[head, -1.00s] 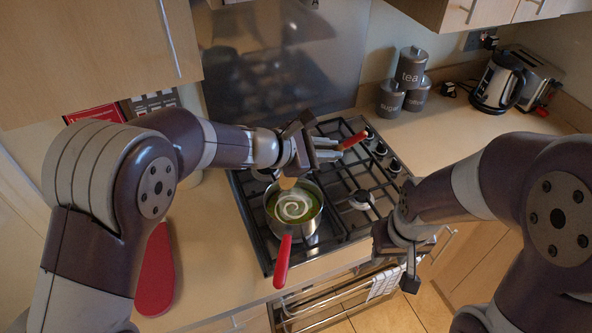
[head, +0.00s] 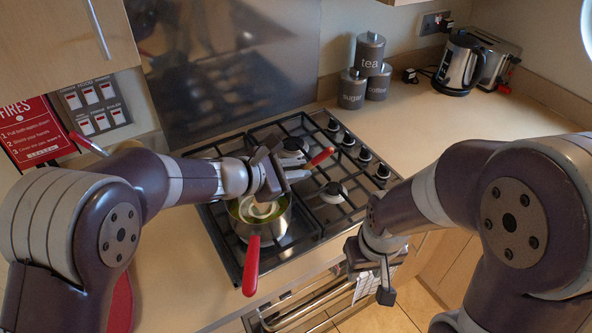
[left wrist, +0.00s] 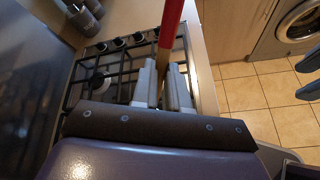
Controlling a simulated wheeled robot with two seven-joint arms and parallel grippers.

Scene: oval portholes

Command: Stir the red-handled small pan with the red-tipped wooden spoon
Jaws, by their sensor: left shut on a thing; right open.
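The small pan (head: 283,227) stands on the hob's front left with its red handle (head: 251,266) pointing toward me. It holds green contents with a white swirl. My left gripper (head: 297,174) is just above the pan's far right rim, shut on the wooden spoon. The spoon's red tip (head: 320,158) sticks out to the upper right. In the left wrist view the red tip (left wrist: 172,22) rises beyond the fingers (left wrist: 165,78). The spoon's lower end is hidden behind my gripper, so I cannot tell whether it touches the contents.
The black gas hob (head: 325,205) has bare grates right of the pan. Grey canisters (head: 369,55), a kettle (head: 458,62) and a toaster (head: 497,62) stand at the back right. A red object (head: 121,303) lies at the left, partly behind my arm. The right counter is clear.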

